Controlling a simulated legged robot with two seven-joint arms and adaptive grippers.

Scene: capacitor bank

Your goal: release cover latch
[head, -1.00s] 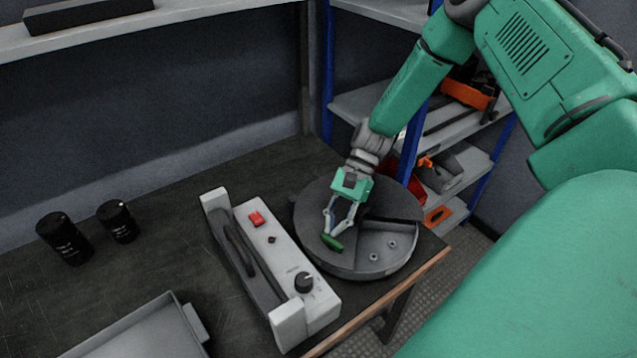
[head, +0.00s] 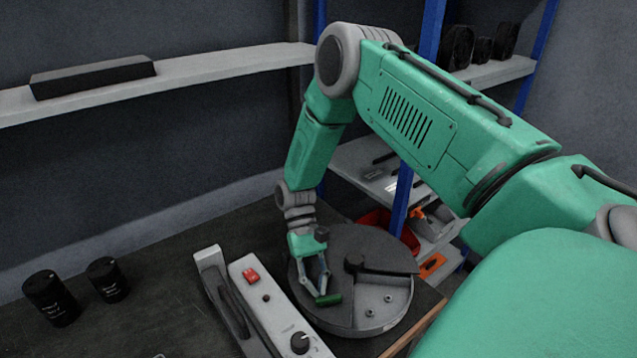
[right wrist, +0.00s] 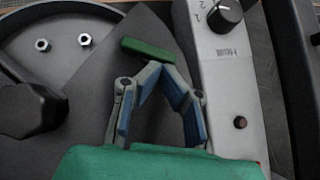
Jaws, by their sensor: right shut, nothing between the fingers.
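The cover latch is a small green bar (head: 328,299) on the flat top of the dark round cover (head: 372,239); it also shows in the right wrist view (right wrist: 148,49). My right gripper (head: 320,290) points down beside the latch. In the right wrist view its fingers (right wrist: 158,70) meet in a point right at the bar's edge, with nothing between them. I cannot tell whether the tips press on the bar. My left gripper is not in view.
An open sector of the round housing (head: 375,300) shows bolts, beside a black knob (head: 355,262). A long light panel (head: 272,308) with a red switch and dial stands to the left. Two black cylinders (head: 50,298) stand farther left on the dark bench. Shelves are behind.

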